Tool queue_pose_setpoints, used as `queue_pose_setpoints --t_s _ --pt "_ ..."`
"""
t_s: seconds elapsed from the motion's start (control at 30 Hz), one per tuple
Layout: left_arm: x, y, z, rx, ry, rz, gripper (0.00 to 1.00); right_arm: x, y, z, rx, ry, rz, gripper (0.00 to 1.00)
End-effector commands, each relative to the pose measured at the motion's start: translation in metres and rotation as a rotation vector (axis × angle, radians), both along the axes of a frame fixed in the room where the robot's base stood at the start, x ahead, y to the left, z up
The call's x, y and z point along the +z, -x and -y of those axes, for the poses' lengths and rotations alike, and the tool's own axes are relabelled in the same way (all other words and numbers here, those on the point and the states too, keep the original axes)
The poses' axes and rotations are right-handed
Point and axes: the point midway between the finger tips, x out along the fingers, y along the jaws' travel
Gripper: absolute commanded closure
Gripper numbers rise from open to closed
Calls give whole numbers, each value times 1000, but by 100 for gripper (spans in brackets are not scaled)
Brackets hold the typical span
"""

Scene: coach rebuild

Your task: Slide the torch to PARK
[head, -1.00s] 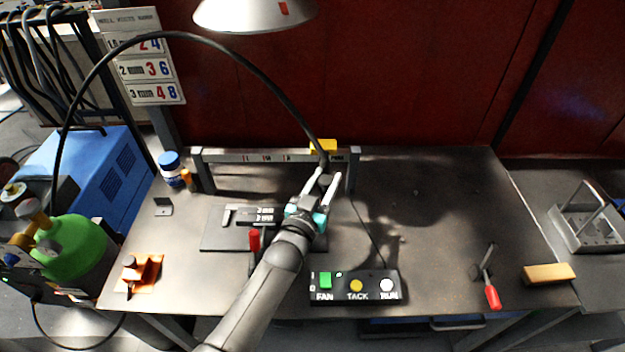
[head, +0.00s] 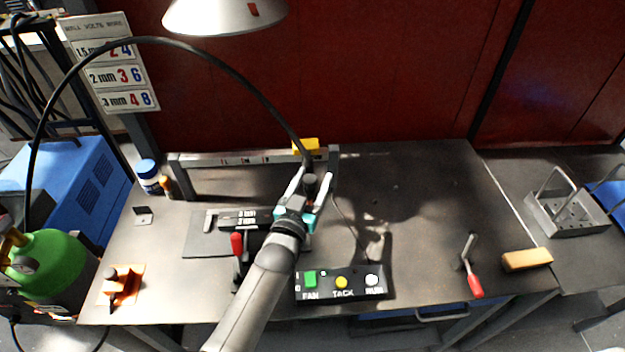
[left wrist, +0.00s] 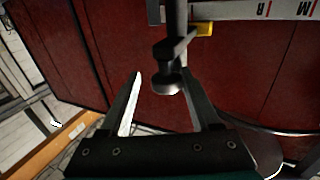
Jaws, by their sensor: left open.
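The torch (head: 310,183) is a dark piece with a black cable, at the right part of the grey rail (head: 215,160), right of the R mark. A yellow block (head: 306,146) sits at the rail just behind it. My left gripper (head: 313,176) is open, its fingers on either side of the torch in the head view. In the left wrist view the torch (left wrist: 167,78) shows between and beyond the open fingers (left wrist: 162,76); contact cannot be told. No PARK label is readable now. My right gripper is not in view.
A control box (head: 340,284) with FAN, TACK and RUN buttons stands at the bench front. A red-handled clamp (head: 237,245) is beside my left arm, another (head: 474,284) at right. A lamp (head: 225,14) hangs above. The bench's right middle is clear.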

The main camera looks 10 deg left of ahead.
Motion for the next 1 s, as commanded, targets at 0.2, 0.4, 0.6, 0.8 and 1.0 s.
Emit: queue_pose_setpoints --t_s 0.2,0.4,0.6,0.8,1.0 --pt "5 -3 -4 6 -2 11 28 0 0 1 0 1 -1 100" --pt "5 -3 -4 7 -3 11 28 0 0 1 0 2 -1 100" --pt "2 11 -5 5 -2 5 28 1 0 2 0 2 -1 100" --pt "1 42 -7 3 -3 1 28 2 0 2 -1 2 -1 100" --pt "1 76 -10 2 -2 2 28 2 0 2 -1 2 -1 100"
